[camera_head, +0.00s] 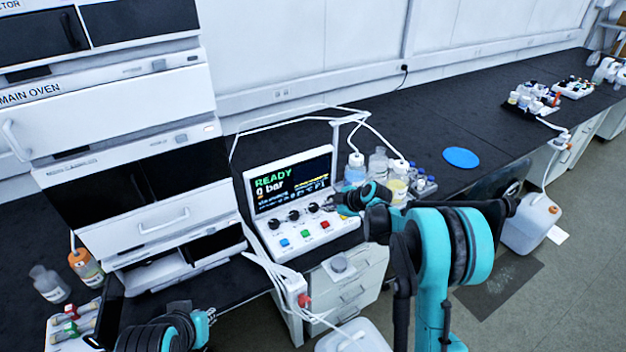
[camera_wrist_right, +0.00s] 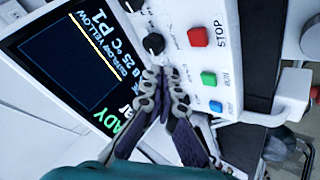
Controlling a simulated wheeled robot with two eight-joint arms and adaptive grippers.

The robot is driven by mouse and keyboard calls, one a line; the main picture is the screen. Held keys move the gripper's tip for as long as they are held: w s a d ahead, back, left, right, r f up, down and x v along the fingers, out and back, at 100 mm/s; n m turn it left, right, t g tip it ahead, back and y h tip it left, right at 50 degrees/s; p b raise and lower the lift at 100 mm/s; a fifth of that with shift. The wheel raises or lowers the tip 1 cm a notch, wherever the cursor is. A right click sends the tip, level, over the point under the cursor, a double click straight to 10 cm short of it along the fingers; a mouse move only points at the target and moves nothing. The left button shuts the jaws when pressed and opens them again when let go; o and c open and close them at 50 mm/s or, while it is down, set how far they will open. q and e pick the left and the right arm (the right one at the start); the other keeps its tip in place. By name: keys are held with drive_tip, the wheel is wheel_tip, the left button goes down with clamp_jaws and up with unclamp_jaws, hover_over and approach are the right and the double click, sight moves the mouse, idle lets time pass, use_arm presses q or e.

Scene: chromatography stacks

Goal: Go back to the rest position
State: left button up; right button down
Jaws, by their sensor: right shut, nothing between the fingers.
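My right gripper (camera_head: 332,205) is at the right end of the row of black knobs on the white control box (camera_head: 341,237). It is shut and empty. In the right wrist view, the right gripper's fingertips (camera_wrist_right: 163,76) lie close together over the panel, just below a black knob (camera_wrist_right: 153,44). I cannot tell whether they touch it. The lit screen (camera_head: 290,183) reads READY. My left gripper (camera_head: 207,318) is low at the bottom left, partly cut off, and its jaws are unclear.
A stack of white and black instruments (camera_head: 130,140) stands at the left. Bottles (camera_head: 378,162) stand close behind my right gripper. A blue disc (camera_head: 461,157) lies on the dark bench, with clear bench around it. White tubing (camera_head: 262,262) hangs before the box.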

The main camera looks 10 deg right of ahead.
drive_tip(key=s+r+m+h, duration=0.1)
drive_tip(key=s+r+m, duration=0.3)
drive_tip(key=s+r, duration=0.3)
drive_tip(key=s+r+m+h, duration=0.1)
drive_tip(key=s+r+m, duration=0.3)
drive_tip(key=s, duration=0.6)
drive_tip(key=s+d+m+h, duration=0.2)
drive_tip(key=s+m, duration=0.5)
drive_tip(key=s, duration=1.4)
drive_tip(key=shift+s+d+f+m+h, duration=0.15)
drive_tip(key=shift+s+f+m+h, duration=0.1)
drive_tip(key=shift+m+h, duration=0.25)
drive_tip(key=shift+g, duration=0.3)
